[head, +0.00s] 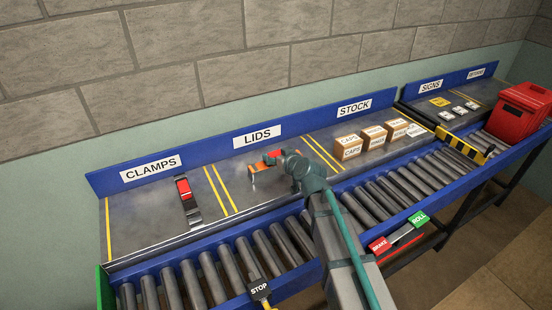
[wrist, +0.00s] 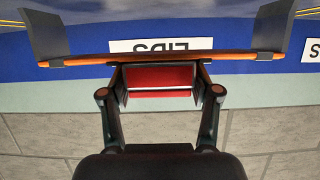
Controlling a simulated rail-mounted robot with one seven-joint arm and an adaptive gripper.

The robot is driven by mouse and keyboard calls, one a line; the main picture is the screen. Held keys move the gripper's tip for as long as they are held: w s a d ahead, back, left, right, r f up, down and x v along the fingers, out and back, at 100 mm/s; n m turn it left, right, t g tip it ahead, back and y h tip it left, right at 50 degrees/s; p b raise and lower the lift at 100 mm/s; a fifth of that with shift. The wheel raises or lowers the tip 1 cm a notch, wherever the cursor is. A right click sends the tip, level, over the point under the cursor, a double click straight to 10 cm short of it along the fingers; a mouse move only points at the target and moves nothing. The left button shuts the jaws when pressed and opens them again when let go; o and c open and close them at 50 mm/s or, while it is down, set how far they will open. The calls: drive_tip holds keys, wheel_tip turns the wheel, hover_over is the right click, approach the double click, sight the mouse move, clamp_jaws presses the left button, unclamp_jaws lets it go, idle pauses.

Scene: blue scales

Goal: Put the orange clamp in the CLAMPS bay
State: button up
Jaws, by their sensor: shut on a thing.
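My gripper (head: 278,162) is over the LIDS bay and is shut on the orange clamp (head: 259,168). In the wrist view the gripper (wrist: 160,84) holds the clamp at its red middle part, between the two fingers. The clamp's orange bar (wrist: 85,60) runs level across that view, with a grey jaw at each end. I cannot tell how high the clamp is above the bay floor.
Yellow lines (head: 216,190) divide the CLAMPS and LIDS bays. Small cartons (head: 348,147) stand in the STOCK bay to the right. A blue back wall (head: 215,153) runs behind the bays, and a roller conveyor (head: 235,265) runs in front. The left part of the CLAMPS bay is clear.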

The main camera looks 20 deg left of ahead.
drive_tip(key=shift+r, duration=0.4)
drive_tip(key=s+d+r+b, duration=0.2)
drive_tip(key=s+d+r, duration=0.8)
drive_tip(key=r, duration=0.1)
drive_tip(key=w+d+r+m+t+h+p, duration=0.1)
drive_tip(key=w+d+m+h, duration=0.3)
drive_tip(key=d, duration=0.7)
drive_tip(key=w+d+r+m+t+h, duration=0.1)
drive_tip(key=w+d+m+t+h, duration=0.3)
drive_tip(key=d, duration=0.8)
drive_tip(key=w+d+r+m+g+h+p, duration=0.1)
drive_tip(key=w+d+h, duration=0.1)
drive_tip(key=w+d, duration=0.65)
drive_tip(key=s+d+f, duration=0.1)
drive_tip(key=s+f, duration=0.1)
drive_tip(key=f, duration=0.6)
drive_tip(key=s+d+f, duration=0.1)
drive_tip(key=s+f, duration=0.2)
drive_tip(key=f, duration=0.5)
drive_tip(key=shift+d, duration=0.25)
